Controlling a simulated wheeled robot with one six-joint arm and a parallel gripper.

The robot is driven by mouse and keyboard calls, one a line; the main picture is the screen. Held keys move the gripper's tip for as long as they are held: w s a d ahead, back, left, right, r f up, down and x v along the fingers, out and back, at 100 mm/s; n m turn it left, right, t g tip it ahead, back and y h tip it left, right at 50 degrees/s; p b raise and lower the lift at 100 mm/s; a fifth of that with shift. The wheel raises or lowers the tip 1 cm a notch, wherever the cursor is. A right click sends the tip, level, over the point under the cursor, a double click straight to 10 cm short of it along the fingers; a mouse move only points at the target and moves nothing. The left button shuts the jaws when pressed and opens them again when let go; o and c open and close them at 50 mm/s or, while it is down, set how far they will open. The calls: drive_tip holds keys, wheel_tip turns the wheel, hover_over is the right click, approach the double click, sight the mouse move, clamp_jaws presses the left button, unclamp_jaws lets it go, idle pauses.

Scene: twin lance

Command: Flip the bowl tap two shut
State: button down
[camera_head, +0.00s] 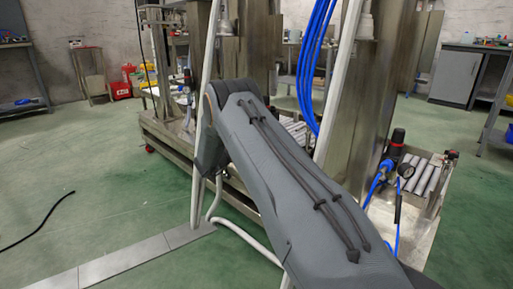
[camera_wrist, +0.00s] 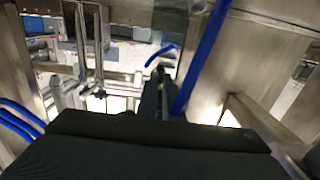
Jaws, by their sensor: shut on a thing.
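My gripper shows in the wrist view as a wide dark body along the bottom, with narrow dark fingers (camera_wrist: 162,85) reaching up the middle. The fingers are close together. A small blue curved piece (camera_wrist: 160,54) is right at their tips, and they appear shut on it. I cannot tell for sure whether it is the lever of bowl tap two. The tap's body cannot be made out. In the head view my own arm reaches toward the steel machine and hides my gripper.
A thick blue hose (camera_wrist: 205,55) runs close to the right of the fingers. Steel pipes (camera_wrist: 88,50) stand to the left and a steel panel (camera_wrist: 262,65) to the right. The steel machine (camera_head: 150,125) stands on a green floor (camera_head: 110,200) with clear room at left.

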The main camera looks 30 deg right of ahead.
idle(0.5)
drive_tip(key=c, duration=1.9)
unclamp_jaws()
drive_tip(key=p+v, duration=0.3)
drive_tip(key=v, duration=0.4)
drive_tip(key=shift+a, duration=0.3)
